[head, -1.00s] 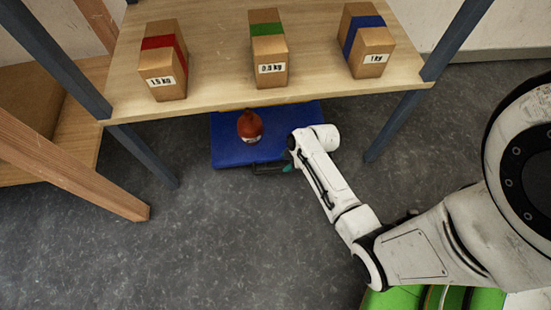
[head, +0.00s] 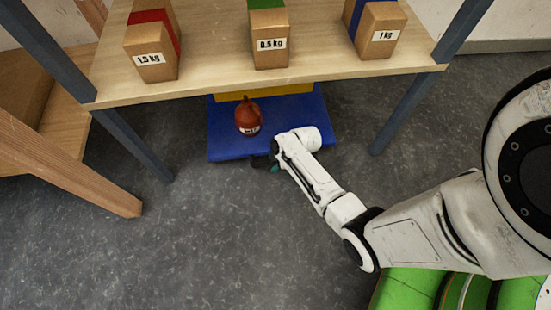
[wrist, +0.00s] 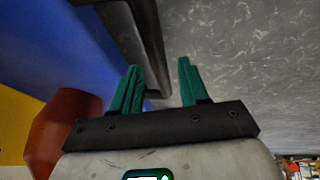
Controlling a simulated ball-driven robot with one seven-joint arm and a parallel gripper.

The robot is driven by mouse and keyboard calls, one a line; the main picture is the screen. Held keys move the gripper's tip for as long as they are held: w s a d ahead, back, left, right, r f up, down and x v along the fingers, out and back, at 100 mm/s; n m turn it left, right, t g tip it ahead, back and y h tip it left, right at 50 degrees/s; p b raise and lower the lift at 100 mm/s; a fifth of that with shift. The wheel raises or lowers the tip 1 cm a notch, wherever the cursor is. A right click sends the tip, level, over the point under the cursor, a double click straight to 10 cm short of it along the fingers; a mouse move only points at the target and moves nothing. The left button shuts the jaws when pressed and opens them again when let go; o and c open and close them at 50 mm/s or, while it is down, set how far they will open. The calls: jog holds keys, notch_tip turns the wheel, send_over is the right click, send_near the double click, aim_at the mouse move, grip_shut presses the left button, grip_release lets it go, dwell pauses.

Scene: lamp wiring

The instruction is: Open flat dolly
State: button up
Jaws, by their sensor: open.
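The flat dolly (head: 305,115) is a low blue platform on the floor, partly under the shelf. A red-brown bottle (head: 248,119) stands on it, and a yellow thing (head: 289,91) lies further back, partly hidden by the shelf. My gripper (head: 265,163) is low at the dolly's front edge, mostly hidden by my wrist in the head view. In the wrist view its teal fingers (wrist: 157,85) are apart. A dark bar (wrist: 148,45) runs beside the blue dolly side (wrist: 75,45) and ends near the gap between the fingers. I cannot tell whether they touch it.
The wooden shelf (head: 215,86) overhangs the dolly and bears weight boxes marked 1.5 kg (head: 150,57), 0.5 kg (head: 270,45) and 1 kg (head: 381,33). Its blue-grey legs (head: 143,152) stand on both sides. A wooden frame (head: 70,170) is at left. Floor in front is clear.

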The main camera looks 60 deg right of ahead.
grip_shut()
dwell(0.6)
